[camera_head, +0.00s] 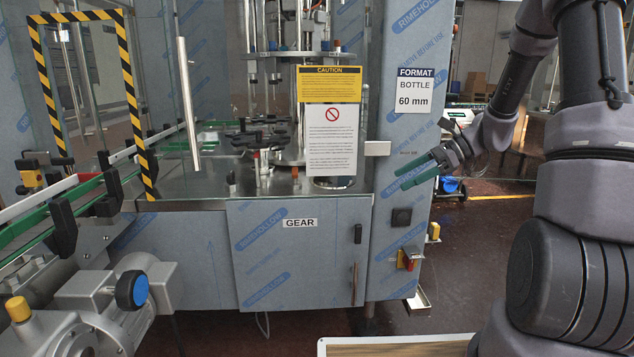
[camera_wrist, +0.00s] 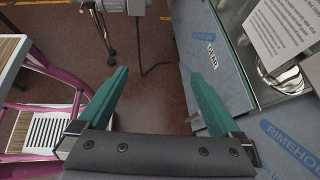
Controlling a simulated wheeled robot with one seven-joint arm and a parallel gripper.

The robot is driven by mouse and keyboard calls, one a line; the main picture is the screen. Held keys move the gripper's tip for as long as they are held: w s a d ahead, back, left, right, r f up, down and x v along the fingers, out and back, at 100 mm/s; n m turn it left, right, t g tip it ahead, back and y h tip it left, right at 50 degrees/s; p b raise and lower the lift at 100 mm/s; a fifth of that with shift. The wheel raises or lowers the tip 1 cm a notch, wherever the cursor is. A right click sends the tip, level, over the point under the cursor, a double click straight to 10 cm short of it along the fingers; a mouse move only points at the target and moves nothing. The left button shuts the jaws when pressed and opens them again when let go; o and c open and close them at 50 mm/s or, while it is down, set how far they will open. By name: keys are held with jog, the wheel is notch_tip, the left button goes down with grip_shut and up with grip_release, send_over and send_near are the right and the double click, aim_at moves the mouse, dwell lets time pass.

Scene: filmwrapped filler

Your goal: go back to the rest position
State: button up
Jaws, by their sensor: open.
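My gripper (camera_head: 416,176) has two green fingers and is raised in front of the right side of the machine's film-wrapped housing. In the wrist view my gripper (camera_wrist: 158,100) is open, with its fingers spread and nothing between them. Below the gap the wrist view shows dark red floor (camera_wrist: 160,75). My arm reaches in from the right edge of the head view.
A film-wrapped filling machine (camera_head: 300,270) with a GEAR door fills the middle. A conveyor (camera_head: 80,205) and a motor (camera_head: 115,305) with a blue knob stand left. A wood-topped surface (camera_head: 400,347) lies at the bottom. Floor (camera_head: 480,255) shows at right.

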jog(key=s+d+r+n+t+h, duration=0.1)
jog(key=s+r+n+t+h, duration=0.5)
jog(key=s+r+n, duration=0.8)
jog(key=s+r+h, duration=0.3)
jog(key=s+r, duration=0.1)
jog(key=s, duration=0.3)
jog(key=shift+s+d+n+h, duration=0.25)
jog(key=shift+s+n+h, duration=0.05)
jog(key=shift+s+n, duration=0.1)
